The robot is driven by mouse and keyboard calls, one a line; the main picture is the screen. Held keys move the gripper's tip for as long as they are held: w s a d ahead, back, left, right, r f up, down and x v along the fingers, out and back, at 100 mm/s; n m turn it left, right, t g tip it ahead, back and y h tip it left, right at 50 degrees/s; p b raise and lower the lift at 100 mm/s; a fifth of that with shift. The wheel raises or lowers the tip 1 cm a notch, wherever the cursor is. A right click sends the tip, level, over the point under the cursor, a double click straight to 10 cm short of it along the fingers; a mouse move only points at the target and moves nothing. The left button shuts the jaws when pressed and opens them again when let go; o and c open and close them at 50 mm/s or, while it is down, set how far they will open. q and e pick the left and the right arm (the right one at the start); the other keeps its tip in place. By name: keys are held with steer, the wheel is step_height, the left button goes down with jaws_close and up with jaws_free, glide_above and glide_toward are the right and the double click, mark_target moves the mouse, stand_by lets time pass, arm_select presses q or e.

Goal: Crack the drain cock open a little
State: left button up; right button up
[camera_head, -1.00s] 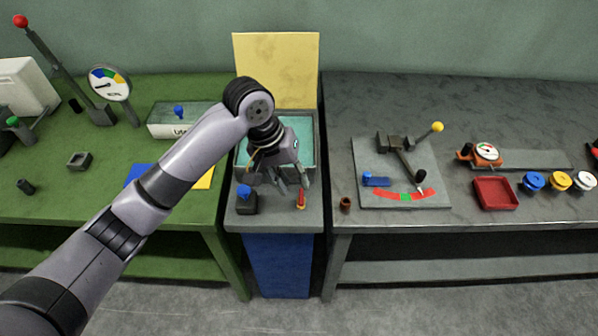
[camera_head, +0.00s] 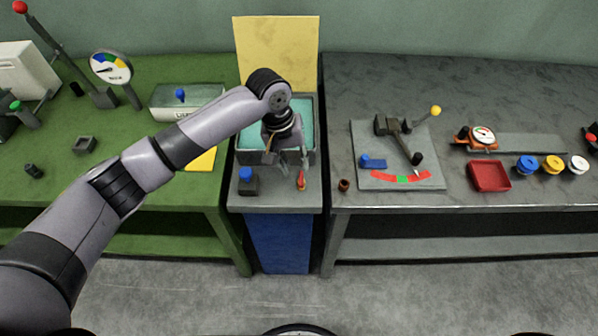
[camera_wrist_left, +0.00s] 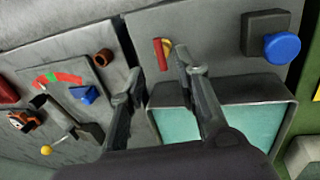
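The drain cock seems to be the small red lever with a yellow part (camera_head: 301,181) on the front ledge of the grey basin (camera_head: 240,158). It also shows in the left wrist view (camera_wrist_left: 158,52), just past my fingertips. My left gripper (camera_head: 286,158) hangs over the front part of the basin with its fingers apart. In the left wrist view the left gripper (camera_wrist_left: 160,70) is open and empty, with the lever ahead of the gap. I cannot tell whether a fingertip touches it. My right gripper is not in view.
A dark block with a blue knob (camera_head: 247,182) stands left of the lever on the ledge. A brown cup (camera_head: 344,185) is to the right, on the grey bench. A plate with a lever and red-green scale (camera_head: 437,181) lies further right. A yellow panel (camera_head: 277,45) stands behind.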

mark_target(300, 180)
arm_select(q)
steer(key=f, duration=0.2)
steer(key=d+f, duration=0.1)
steer(key=f, duration=0.2)
steer(key=shift+d+f, duration=0.1)
steer(key=shift+f, duration=0.25)
steer(key=shift+c, duration=0.4)
jaws_close()
steer(key=shift+p, duration=0.3)
